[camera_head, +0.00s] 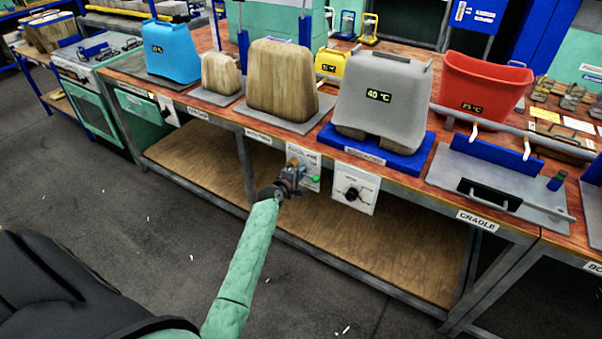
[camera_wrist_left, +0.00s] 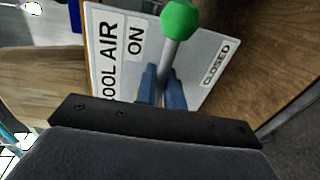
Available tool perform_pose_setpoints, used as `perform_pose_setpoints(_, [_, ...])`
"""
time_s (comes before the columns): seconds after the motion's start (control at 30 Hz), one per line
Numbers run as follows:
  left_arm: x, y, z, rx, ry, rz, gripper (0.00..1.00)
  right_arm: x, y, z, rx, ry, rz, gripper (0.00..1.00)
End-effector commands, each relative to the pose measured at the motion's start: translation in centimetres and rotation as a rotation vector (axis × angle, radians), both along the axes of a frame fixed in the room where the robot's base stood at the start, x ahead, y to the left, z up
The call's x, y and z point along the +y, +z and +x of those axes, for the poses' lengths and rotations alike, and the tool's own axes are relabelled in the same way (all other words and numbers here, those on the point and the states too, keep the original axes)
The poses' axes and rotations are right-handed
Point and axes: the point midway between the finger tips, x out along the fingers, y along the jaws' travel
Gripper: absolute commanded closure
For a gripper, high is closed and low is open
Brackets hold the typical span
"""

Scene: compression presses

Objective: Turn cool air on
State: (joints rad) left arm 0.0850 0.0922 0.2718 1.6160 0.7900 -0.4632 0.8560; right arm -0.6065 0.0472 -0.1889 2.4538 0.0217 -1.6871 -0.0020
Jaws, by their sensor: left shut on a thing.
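The cool air panel (camera_head: 304,158) is a pale plate on the front of the bench. In the left wrist view, this plate (camera_wrist_left: 118,45) reads "COOL AIR", "ON" and "CLOSED". A grey lever (camera_wrist_left: 166,58) with a green ball knob (camera_wrist_left: 179,20) stands out from it, between the two labels. The green knob (camera_head: 315,179) also shows in the head view. My left gripper (camera_head: 296,172) is at the panel. Its blue fingers (camera_wrist_left: 162,88) are shut on the lever's shaft, below the knob. The lever's base is partly hidden by the fingers. My right gripper is in neither view.
A white panel with a black dial (camera_head: 353,192) hangs just right of the cool air panel. The grey press (camera_head: 383,97) reading 40 °C stands on a blue base above. A wooden lower shelf (camera_head: 330,252) lies under the bench. The floor in front is open.

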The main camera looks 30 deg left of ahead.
Motion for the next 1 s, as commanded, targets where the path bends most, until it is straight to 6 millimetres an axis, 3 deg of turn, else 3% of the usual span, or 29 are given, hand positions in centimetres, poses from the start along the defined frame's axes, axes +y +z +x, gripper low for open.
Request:
perform_pose_setpoints(0.27, [0.1, 0.2, 0.0, -0.003, 0.001, 0.0, 1.0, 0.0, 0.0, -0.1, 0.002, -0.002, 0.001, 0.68])
perform_pose_setpoints(0.3, [0.1, 0.2, 0.1, -0.003, 0.001, 0.0, 0.84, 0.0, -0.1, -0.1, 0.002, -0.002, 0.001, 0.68])
perform_pose_setpoints(0.37, [0.1, 0.2, 0.0, -0.002, 0.001, 0.0, 0.73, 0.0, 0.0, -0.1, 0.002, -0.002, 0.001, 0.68])
perform_pose_setpoints(0.73, [0.1, 0.1, -0.5, -0.001, 0.0, 0.001, 0.73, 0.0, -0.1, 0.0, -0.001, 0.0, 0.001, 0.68])
perform_pose_setpoints(1.0, [0.2, 0.6, -4.1, -0.001, 0.0, 0.0, 0.73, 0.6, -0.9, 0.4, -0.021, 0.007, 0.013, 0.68])
